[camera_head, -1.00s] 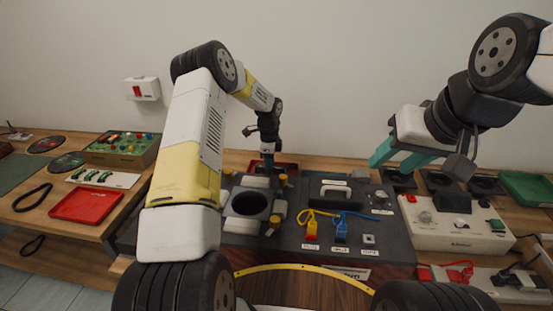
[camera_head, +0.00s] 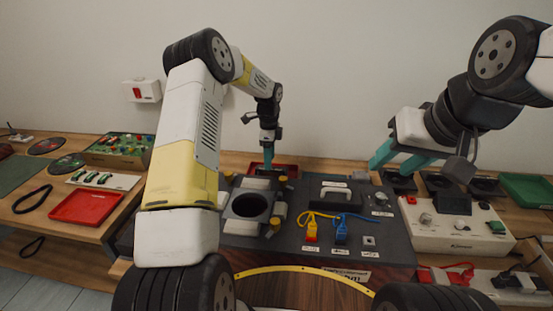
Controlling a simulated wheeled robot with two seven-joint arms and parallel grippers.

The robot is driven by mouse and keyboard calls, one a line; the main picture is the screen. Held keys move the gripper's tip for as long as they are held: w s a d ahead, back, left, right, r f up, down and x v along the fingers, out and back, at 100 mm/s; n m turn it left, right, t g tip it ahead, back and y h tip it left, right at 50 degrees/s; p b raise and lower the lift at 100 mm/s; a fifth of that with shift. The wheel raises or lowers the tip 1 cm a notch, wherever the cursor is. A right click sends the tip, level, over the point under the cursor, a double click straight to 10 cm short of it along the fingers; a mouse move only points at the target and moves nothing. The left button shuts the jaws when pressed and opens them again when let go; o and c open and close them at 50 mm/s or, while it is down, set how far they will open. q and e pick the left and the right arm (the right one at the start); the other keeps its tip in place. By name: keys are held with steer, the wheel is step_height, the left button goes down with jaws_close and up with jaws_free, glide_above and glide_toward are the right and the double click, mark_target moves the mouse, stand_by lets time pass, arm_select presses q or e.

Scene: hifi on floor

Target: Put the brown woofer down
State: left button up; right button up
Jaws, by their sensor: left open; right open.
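My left gripper (camera_head: 265,163) points down at the back of the dark panel, over the near edge of the red tray (camera_head: 287,170). It is open, and its fingertips are small in the view. I cannot make out a brown woofer for certain. A round dark opening (camera_head: 250,205) in the panel, with grey and yellowish blocks around it, lies in front of the gripper. My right gripper (camera_head: 400,158) is open at the right, with teal fingers above the black speaker units, apart from them.
A white control box (camera_head: 450,240) stands to the right. Another red tray (camera_head: 86,206) and a green circuit board (camera_head: 120,150) lie on the left table.

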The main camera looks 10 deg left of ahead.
arm_select(q)
steer(key=s+r+n+t, duration=0.1)
steer(key=s+r+n, duration=0.35)
steer(key=r, duration=1.25)
steer(key=s+r+n+t, duration=0.25)
steer(key=s+r, duration=0.55)
steer(key=s, duration=0.4)
steer(key=s+r+n+t+h, duration=0.1)
steer(key=s+n, duration=0.9)
steer(key=s, duration=1.1)
steer(key=shift+d+r+t+h, duration=0.25)
steer(key=shift+t+h, duration=0.35)
steer(key=shift+t, duration=0.25)
steer(key=shift+s, duration=0.1)
